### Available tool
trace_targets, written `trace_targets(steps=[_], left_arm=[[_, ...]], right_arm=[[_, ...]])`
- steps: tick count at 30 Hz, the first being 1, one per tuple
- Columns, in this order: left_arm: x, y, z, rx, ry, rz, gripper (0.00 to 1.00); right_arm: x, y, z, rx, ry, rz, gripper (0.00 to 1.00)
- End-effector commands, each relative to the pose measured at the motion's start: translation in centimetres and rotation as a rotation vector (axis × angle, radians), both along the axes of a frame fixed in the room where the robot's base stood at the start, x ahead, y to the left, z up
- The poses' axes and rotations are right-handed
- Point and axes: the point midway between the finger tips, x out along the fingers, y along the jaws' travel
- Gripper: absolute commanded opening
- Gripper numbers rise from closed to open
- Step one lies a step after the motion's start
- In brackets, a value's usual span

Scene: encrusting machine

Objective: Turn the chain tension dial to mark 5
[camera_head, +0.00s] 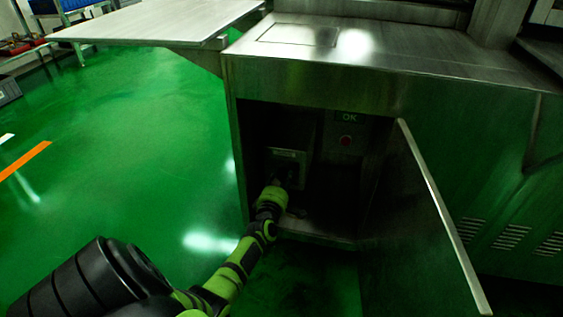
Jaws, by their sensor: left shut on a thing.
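The chain tension dial sits inside the open cabinet of the steel machine (300,85), on a small metal unit (290,157). My left arm reaches into the cabinet from below left. My left gripper (284,178) is at the front of that unit, shut on what appears to be the dial. The dial and its marks are dark and mostly hidden by the gripper, so I cannot read the setting. My right gripper is not in view.
The cabinet door (425,230) stands open to the right. A green "OK" display (349,117) and a red button (346,141) are right of the unit. A steel table (160,22) juts out at upper left. Green floor (130,130) is clear on the left.

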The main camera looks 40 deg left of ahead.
Motion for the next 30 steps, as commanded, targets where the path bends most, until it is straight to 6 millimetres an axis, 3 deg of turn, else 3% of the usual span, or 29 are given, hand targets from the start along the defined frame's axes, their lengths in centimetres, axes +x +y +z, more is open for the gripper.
trace_targets(steps=[4,5,6,20,30], left_arm=[[0.5,-0.6,0.3,0.003,-0.004,-0.014,0.07],[0.5,-0.6,0.3,0.002,-0.003,-0.014,0.48],[0.5,-0.7,0.3,0.001,-0.004,-0.014,0.63],[-0.3,-0.7,0.0,-0.004,0.0,-0.007,0.63],[-5.3,-3.4,0.3,-0.003,0.0,-0.007,0.63]], right_arm=[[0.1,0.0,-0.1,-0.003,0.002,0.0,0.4],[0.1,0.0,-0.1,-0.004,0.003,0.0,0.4],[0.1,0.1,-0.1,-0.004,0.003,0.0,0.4],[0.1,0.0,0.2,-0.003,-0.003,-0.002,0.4],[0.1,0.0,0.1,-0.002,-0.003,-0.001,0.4]])
